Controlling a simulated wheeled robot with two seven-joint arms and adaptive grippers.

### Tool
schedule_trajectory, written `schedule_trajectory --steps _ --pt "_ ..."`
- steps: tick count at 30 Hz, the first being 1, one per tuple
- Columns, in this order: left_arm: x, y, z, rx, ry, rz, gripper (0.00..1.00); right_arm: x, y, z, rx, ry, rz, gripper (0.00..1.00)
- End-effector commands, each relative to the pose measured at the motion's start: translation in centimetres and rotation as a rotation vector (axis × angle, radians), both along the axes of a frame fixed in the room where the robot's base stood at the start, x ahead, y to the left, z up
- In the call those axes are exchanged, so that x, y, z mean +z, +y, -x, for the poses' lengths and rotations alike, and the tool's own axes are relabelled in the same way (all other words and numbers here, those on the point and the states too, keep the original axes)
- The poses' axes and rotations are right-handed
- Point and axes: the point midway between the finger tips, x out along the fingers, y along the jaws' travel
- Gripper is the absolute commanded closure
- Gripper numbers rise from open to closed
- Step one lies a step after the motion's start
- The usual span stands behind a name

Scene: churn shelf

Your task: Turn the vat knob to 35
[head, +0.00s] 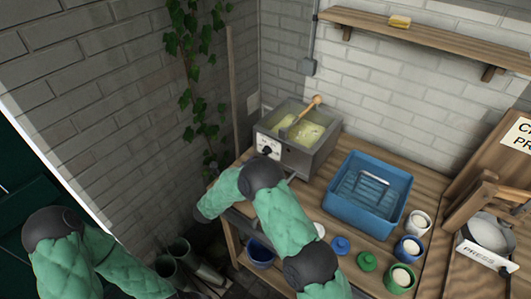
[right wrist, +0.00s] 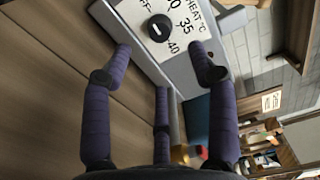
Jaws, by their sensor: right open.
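The vat (head: 322,150) is a grey metal box with pale yellow contents at the back left of the wooden bench. Its black round knob (head: 266,151) sits on a white front plate. In the right wrist view the knob (right wrist: 159,28) is close ahead, beside the printed marks HEAT °C, 35 and 40. A short white mark shows on the knob, but its exact setting is unclear. My right gripper (right wrist: 163,62) is open, its purple fingers spread below and either side of the knob, apparently not touching it. My right arm hides it in the head view. My left gripper is out of view.
A wooden-handled tool (head: 310,110) rests in the vat. A blue tub (head: 345,210) with a wire tool stands to its right. Several small jars and lids, including a green lid (head: 367,262), lie in front. A shelf (head: 430,42) hangs above; ivy climbs the wall.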

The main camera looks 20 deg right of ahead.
Motion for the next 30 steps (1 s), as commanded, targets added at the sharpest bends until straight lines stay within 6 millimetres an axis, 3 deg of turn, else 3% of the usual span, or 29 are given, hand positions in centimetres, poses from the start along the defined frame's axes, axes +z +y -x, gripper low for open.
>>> schedule_trajectory --steps 13,28,30 --pt "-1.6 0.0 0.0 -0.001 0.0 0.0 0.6 -0.1 -5.9 -4.5 -0.003 -0.001 -0.002 0.41" --pt "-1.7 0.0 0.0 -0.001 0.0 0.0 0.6 0.0 -7.0 -5.4 0.0 0.0 -0.001 0.41" --pt "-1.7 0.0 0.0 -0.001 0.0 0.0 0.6 0.0 -7.0 -5.4 0.0 0.0 -0.001 0.61"
